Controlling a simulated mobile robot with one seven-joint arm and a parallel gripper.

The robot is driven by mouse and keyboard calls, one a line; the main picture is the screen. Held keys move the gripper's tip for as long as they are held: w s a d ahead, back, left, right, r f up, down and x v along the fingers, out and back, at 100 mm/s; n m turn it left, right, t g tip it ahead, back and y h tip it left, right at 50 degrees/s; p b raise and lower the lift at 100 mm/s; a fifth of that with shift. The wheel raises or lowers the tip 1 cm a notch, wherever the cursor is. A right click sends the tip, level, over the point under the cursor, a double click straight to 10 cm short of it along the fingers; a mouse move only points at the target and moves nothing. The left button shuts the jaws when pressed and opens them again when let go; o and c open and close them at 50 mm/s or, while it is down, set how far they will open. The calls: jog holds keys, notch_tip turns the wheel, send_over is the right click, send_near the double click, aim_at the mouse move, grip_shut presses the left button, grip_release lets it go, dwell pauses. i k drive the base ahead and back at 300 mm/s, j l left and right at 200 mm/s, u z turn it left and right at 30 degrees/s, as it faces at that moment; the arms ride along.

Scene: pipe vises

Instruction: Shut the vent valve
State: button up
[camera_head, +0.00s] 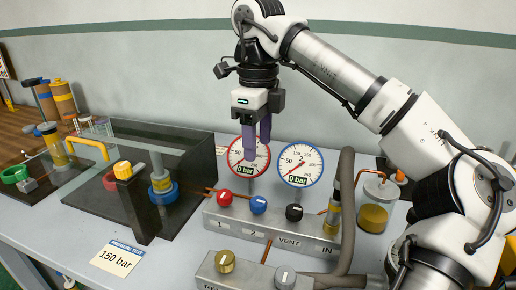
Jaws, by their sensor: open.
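The vent valve is a black knob (294,212) on the grey manifold block (225,222), above the printed word VENT. A small white mark shows on its top, but I cannot tell its exact turn. A red knob (224,197) above 1 and a blue knob (258,204) above 2 stand to its left. My gripper (257,148) points down with its purple fingers apart and empty.
A blue-rimmed gauge (300,164) stands behind the knobs; both gauges read 0 bar. A grey hose (346,190) rises right of the vent knob. A front block carries a brass knob (225,262) and silver knob (285,278). A clear-walled vise enclosure (185,175) stands left.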

aim_at(295, 213)
jog(key=k, duration=1)
